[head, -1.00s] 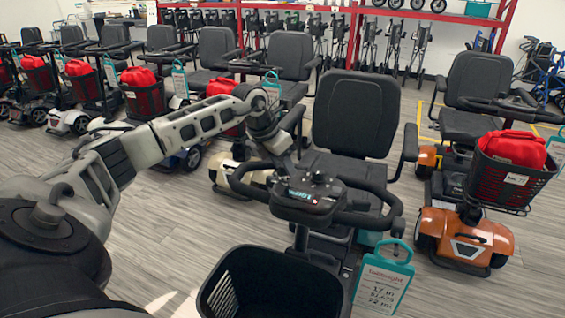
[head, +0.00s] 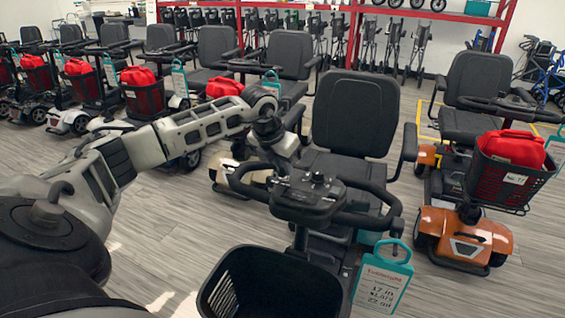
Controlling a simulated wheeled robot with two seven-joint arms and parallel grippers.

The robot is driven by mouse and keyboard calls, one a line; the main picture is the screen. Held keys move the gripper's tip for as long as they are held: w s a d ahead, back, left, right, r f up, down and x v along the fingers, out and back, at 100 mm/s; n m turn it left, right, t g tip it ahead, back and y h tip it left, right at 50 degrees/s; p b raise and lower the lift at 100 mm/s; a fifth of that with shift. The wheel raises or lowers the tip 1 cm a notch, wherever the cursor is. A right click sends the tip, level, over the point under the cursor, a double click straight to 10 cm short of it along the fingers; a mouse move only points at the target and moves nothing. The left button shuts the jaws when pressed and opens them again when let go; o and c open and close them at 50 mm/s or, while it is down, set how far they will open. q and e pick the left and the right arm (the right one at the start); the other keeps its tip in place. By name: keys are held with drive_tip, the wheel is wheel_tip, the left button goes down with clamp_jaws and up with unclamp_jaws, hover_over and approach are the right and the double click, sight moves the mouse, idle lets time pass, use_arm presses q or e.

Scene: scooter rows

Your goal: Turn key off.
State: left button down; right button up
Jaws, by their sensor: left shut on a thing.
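A scooter with a black seat (head: 354,112) stands in front of me, its control console (head: 308,192) between looped black handlebars (head: 372,212). My left arm reaches in from the left, and my left gripper (head: 284,176) is at the console's left side, close to it. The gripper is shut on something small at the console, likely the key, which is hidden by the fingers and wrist. My right gripper is not in view.
An empty black basket (head: 270,288) hangs in front of the scooter. A teal-framed sign (head: 382,278) is beside it. An orange scooter (head: 465,238) with a red bag (head: 512,148) stands at right. More scooters line the left. Grey floor is open at lower left.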

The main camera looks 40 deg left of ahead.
use_arm(q)
drive_tip(key=n+y, duration=0.1)
drive_tip(key=n, duration=0.2)
drive_tip(key=shift+w+d+n+g+y, duration=0.1)
drive_tip(key=shift+d+n+g+y, duration=0.1)
drive_tip(key=shift+n+g+y, duration=0.15)
drive_tip(key=shift+n+y+b, duration=0.3)
drive_tip(key=shift+n+y, duration=0.25)
drive_tip(key=shift+n, duration=0.3)
drive_tip(key=shift+d+n+g, duration=0.1)
drive_tip(key=shift+n+g, duration=0.25)
drive_tip(key=shift+n, duration=0.25)
drive_tip(key=shift+w+n+g+y, duration=0.1)
drive_tip(key=shift+n+g+y, duration=0.2)
drive_tip(key=shift+n+y, duration=0.45)
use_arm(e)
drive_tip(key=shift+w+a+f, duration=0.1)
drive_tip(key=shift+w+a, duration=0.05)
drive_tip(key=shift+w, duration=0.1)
use_arm(q)
drive_tip(key=shift+n, duration=0.35)
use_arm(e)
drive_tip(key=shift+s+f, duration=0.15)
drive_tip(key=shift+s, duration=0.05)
use_arm(q)
drive_tip(key=c, duration=1.4)
unclamp_jaws()
drive_tip(key=shift+b, duration=0.3)
